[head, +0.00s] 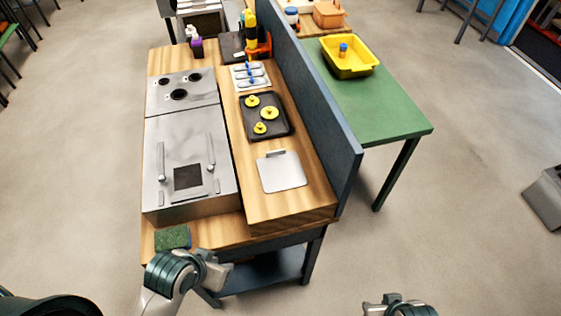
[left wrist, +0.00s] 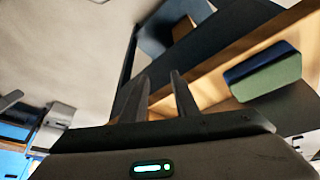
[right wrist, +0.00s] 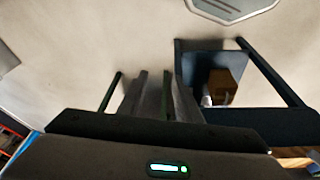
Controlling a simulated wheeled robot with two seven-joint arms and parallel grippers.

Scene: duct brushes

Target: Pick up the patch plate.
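The patch plate (head: 283,172) appears to be the flat silver plate with a raised lip at its back edge, lying on the wooden bench top in the head view. My left gripper (head: 217,272) is off the near end of the bench, nearer to me than the plate and apart from it. In the left wrist view its two fingers (left wrist: 162,88) stand a little apart with nothing between them. My right arm shows at the bottom edge of the head view, right of the bench. Its fingers (right wrist: 154,90) look slightly apart and empty in the right wrist view.
A metal duct box (head: 188,140) with a dark square opening stands left of the plate. A black tray (head: 278,128) with yellow brushes lies behind it. A grey divider (head: 318,110) rises on the right. A green sponge (head: 173,238) lies at the near left corner.

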